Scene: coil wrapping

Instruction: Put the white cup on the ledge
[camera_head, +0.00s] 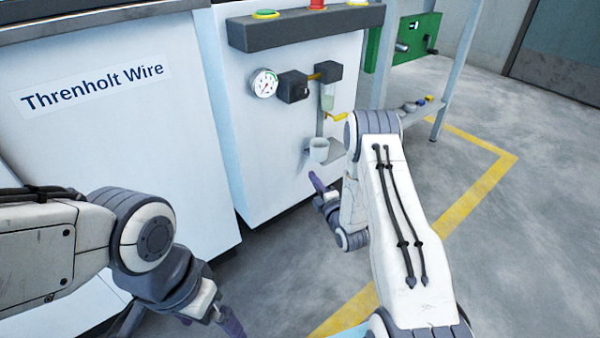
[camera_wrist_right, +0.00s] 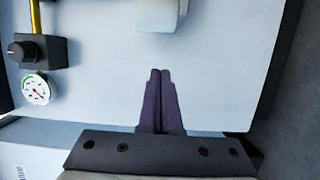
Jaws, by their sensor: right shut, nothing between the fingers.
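The white cup (camera_head: 319,150) appears upright at the small grey ledge (camera_head: 336,150) on the front of the white machine, below the valve. My right gripper (camera_head: 314,177) is below the cup and looks apart from it, with its purple fingers closed together and empty. In the right wrist view, the shut fingers (camera_wrist_right: 160,73) point at a pale shape at the top edge, which looks like the cup (camera_wrist_right: 161,15), cut off by the frame. My left gripper (camera_head: 232,328) is low in the head view, partly cut off, away from the cup; its opening is unclear.
A pressure gauge (camera_head: 264,83), black valve blocks (camera_head: 293,87) and a yellow lever (camera_head: 337,117) sit on the machine above the ledge. A dark button panel (camera_head: 300,27) juts out above. Open grey floor with yellow lines (camera_head: 480,186) lies to the right.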

